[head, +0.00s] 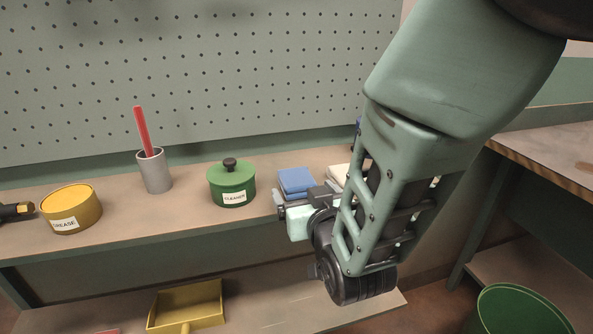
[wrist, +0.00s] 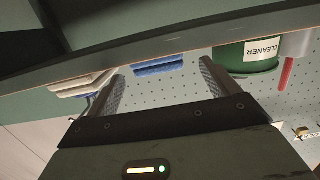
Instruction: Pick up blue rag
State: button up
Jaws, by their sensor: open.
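The blue rag (head: 296,181) is a folded stack lying on the shelf, right of the green cleaner tin. In the wrist view, which is upside down, the blue rag (wrist: 158,67) shows edge-on between the two fingers and beyond their tips. My gripper (head: 298,201) is just in front of the rag at the shelf's front edge. In the wrist view my gripper (wrist: 161,70) has its fingers spread wide with nothing between them. It seems apart from the rag. My wrist hides part of the shelf there.
A cream folded cloth (head: 338,173) lies right of the blue rag, partly behind my arm. The green cleaner tin (head: 231,187) stands close on the left. Further left are a grey cup (head: 155,172) with a red stick and a yellow grease tin (head: 72,210). A pegboard (head: 200,70) rises behind.

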aim_at(297, 180)
jog(key=shift+p+x, duration=0.4)
jog(key=shift+x, duration=2.9)
jog(key=shift+d, duration=0.1)
jog(key=c, duration=1.1)
